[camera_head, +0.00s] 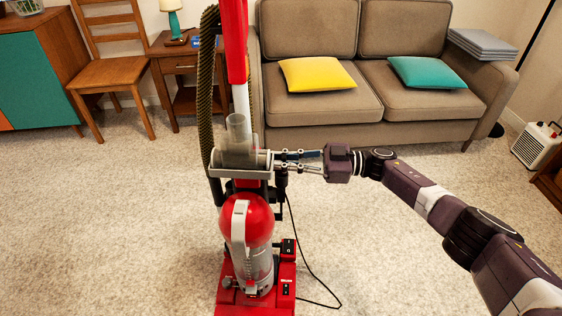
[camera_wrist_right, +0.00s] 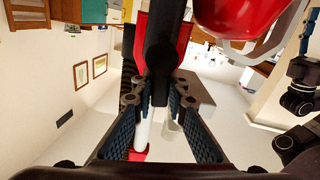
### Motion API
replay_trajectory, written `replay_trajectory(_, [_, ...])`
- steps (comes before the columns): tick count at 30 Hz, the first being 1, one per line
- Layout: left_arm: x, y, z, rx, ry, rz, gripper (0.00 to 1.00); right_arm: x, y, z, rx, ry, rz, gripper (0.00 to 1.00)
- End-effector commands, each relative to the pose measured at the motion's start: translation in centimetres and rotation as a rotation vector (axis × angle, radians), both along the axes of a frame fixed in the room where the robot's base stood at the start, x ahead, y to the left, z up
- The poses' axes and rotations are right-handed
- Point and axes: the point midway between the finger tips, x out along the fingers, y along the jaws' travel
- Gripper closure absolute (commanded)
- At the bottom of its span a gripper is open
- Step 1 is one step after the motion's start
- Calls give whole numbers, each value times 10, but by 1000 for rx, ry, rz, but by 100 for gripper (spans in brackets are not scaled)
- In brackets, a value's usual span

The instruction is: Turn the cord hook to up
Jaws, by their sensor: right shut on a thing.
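A red upright vacuum cleaner (camera_head: 253,215) stands on the carpet in the middle of the head view. A dark cord hook (camera_head: 281,181) is at its right side, below the grey collar, and seems to point down. My right gripper (camera_head: 279,160) reaches in from the right at the height of this hook. In the right wrist view, my gripper's fingertips (camera_wrist_right: 158,92) close on the black hook (camera_wrist_right: 160,50), one finger on each side. The fingers partly cover the hook in the head view. My left gripper is out of view.
A thin black cord (camera_head: 307,262) hangs from the vacuum's right side to the carpet. A ribbed hose (camera_head: 205,90) runs up its left side. A sofa (camera_head: 325,108) stands behind, with a chair (camera_head: 110,65) and side table (camera_head: 182,66) at back left. Carpet around the vacuum is clear.

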Motion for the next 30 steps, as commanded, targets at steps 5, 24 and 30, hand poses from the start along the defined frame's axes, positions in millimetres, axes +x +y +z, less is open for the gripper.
replay_trajectory(5, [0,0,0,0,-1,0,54,3,-1,-1,10,89,0,100])
replay_trajectory(24, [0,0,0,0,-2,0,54,5,-1,-2,21,168,-1,100])
replay_trajectory(30, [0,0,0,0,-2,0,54,5,-1,-2,22,167,0,75])
